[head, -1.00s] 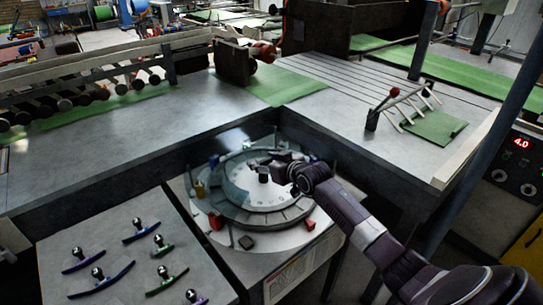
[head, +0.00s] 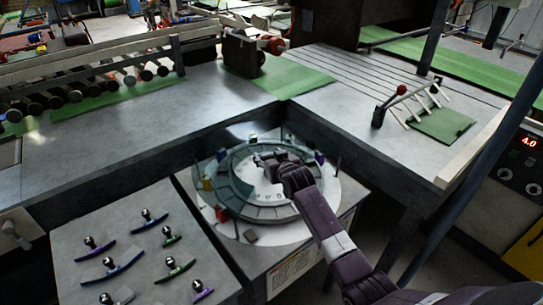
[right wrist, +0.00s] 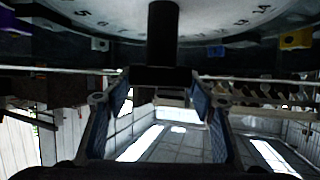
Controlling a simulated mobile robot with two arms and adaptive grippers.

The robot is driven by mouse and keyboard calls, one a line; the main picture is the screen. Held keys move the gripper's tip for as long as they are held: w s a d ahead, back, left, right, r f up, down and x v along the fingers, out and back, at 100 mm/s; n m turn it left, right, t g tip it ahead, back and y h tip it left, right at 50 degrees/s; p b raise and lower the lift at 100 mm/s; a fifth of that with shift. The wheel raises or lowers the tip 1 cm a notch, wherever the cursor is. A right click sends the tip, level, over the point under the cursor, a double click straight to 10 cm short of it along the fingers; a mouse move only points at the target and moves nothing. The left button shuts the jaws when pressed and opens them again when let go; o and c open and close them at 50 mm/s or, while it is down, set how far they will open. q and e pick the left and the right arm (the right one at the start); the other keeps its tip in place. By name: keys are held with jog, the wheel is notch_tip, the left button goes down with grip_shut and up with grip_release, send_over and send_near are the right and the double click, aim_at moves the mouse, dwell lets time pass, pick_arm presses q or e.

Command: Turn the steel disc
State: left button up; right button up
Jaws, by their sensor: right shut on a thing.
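The steel disc (head: 240,181) lies flat in a round stepped ring (head: 243,209) on a stand in the corner between the benches. My right gripper (head: 271,166) is over the disc, its arm coming from the lower right. In the right wrist view the disc face (right wrist: 210,14), with printed numbers, fills the top. A dark upright post (right wrist: 163,35) at the disc runs down to between the fingers of my right gripper (right wrist: 162,92), which is shut on it. The fingers hide part of the post. My left gripper is not in view.
A side table (head: 75,225) at lower left holds several curved pieces with knobs. A rack with a red-knobbed lever (head: 401,90) stands on the right bench. Bench edges enclose the stand behind.

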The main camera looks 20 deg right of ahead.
jog(key=o, duration=1.7)
jog(key=shift+o, duration=0.2)
jog(key=d+v, duration=0.1)
jog(key=v, duration=1.1)
jog(key=shift+a, duration=0.45)
